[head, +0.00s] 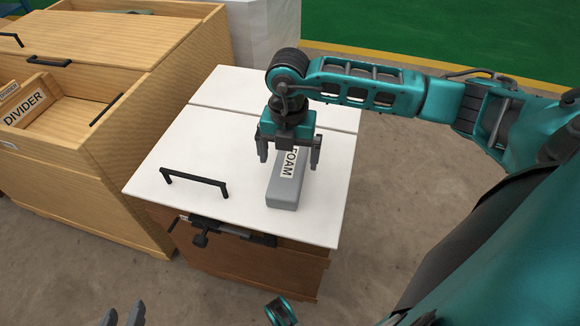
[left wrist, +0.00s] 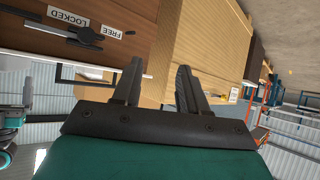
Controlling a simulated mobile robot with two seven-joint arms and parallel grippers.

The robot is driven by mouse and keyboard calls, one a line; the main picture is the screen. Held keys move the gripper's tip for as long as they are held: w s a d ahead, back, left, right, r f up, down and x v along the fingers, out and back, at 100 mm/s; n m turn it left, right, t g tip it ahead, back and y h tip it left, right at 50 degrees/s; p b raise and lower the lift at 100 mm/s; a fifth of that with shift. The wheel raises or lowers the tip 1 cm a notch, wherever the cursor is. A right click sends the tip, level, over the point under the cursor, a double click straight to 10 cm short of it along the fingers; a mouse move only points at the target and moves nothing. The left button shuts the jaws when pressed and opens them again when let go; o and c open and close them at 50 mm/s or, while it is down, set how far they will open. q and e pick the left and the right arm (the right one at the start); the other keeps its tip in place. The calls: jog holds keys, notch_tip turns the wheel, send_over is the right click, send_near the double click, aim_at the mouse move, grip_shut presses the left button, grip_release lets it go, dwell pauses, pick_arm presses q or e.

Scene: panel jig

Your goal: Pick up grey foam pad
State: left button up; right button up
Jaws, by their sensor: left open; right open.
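The grey foam pad (head: 284,192), a block with a white FOAM label, lies on the white panel top of a brown cabinet. My right gripper (head: 289,160) points down over the pad's far part, with its open fingers to either side of it. I cannot tell how far the fingertips are above the panel. The gripper hides the pad's far end. My left gripper (head: 122,316) shows only its fingertips at the bottom edge of the head view. In the left wrist view it (left wrist: 160,72) is open with nothing between its fingers.
The white panel (head: 150,165) has a black handle (head: 195,180) left of the pad and a latch (head: 205,236) below its front edge. A wooden cabinet (head: 130,130) with a DIVIDER-labelled piece (head: 24,104) stands at left. Floor right of the panel is clear.

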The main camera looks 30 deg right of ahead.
aim_at(289, 166)
notch_tip(289, 166, down, 4)
jog(key=shift+f+b, duration=0.1)
jog(key=shift+b, duration=0.45)
jog(key=c, duration=1.1)
jog(key=shift+o, duration=0.2)
jog(key=shift+w+r, duration=0.1)
jog(key=shift+r, duration=0.1)
